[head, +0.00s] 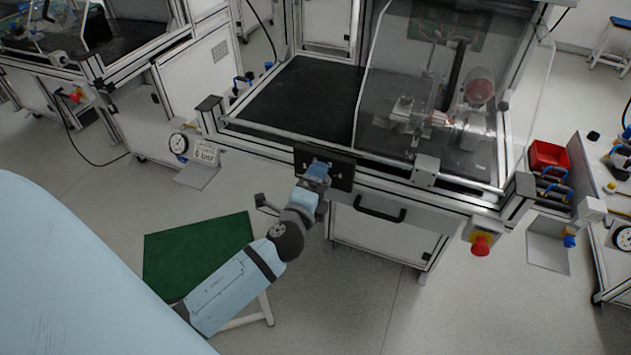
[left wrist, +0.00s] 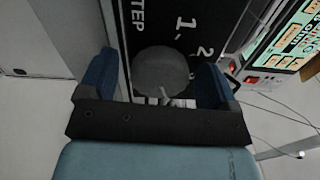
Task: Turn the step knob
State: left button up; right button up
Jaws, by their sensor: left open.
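The step knob (left wrist: 160,72) is a round grey dial on a black panel marked "STEP", "1" and "2" in the left wrist view. My left gripper (left wrist: 157,66) is open, with one blue finger on each side of the knob. Small gaps show between the fingers and the knob; whether either finger touches is unclear. In the head view my left gripper (head: 318,170) is at a black panel (head: 341,176) on the front of the test bench, and the knob is hidden there. My right gripper is not in view.
The bench has a clear guard (head: 385,60) and a drawer handle (head: 380,210). A red emergency button (head: 480,245) is at its front right corner. A unit with lit displays and a red switch (left wrist: 252,80) is at the right in the wrist view.

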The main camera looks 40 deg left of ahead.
pick_arm(q)
jog(key=b+v, duration=0.2)
jog(key=v, duration=1.1)
jog(key=shift+s+d+b, duration=0.2)
jog(key=shift+s+b, duration=0.1)
jog(key=shift+s, duration=0.05)
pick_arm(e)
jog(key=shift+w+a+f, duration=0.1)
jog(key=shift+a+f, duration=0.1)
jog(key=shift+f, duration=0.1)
